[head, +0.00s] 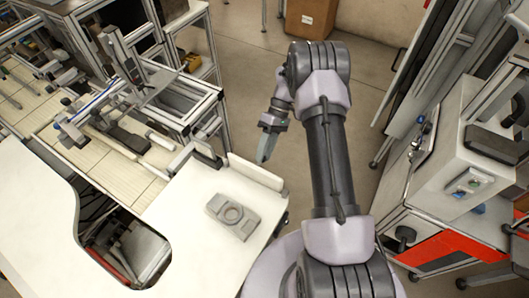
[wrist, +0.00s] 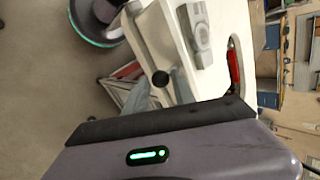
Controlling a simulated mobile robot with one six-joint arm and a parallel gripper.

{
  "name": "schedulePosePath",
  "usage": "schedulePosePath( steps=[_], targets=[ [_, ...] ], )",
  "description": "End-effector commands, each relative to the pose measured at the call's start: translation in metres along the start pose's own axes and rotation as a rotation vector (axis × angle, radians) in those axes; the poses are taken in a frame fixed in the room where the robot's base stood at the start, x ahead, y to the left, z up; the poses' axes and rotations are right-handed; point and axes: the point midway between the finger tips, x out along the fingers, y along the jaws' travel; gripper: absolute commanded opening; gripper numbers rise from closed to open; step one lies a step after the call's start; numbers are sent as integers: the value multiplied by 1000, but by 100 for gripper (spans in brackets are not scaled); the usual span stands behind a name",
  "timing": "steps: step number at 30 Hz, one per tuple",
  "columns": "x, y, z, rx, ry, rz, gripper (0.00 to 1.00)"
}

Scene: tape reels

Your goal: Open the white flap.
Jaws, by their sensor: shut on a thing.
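The white flap (head: 255,172) is a low upright white panel along the far edge of the white table in the head view. In the wrist view the white flap (wrist: 150,38) runs up from the middle, with a round black knob (wrist: 160,78) on its near side. My gripper (head: 264,157) points down just beyond the flap in the head view. In the wrist view my gripper (wrist: 160,88) has its grey fingers on both sides of the knob, shut on it. The knob is hidden in the head view.
A grey block with a round recess (head: 233,214) lies on the white table (head: 185,200) close to the flap. A workbench with aluminium frames (head: 130,120) stands at the left. A white cabinet with red parts (head: 450,200) stands at the right. Open floor lies beyond my arm.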

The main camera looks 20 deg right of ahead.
Motion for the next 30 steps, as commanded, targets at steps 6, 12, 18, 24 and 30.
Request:
schedulePosePath(
  steps=[6, 12, 18, 24, 30],
  targets=[
    [14, 11, 5, -1, -21, 4, 0],
    [15, 11, 5, -1, -22, 4, 0],
    [15, 11, 5, -1, -22, 4, 0],
    [15, 10, 4, -2, -21, 3, 46],
    [14, 10, 4, -3, -21, 3, 46]
  ],
)
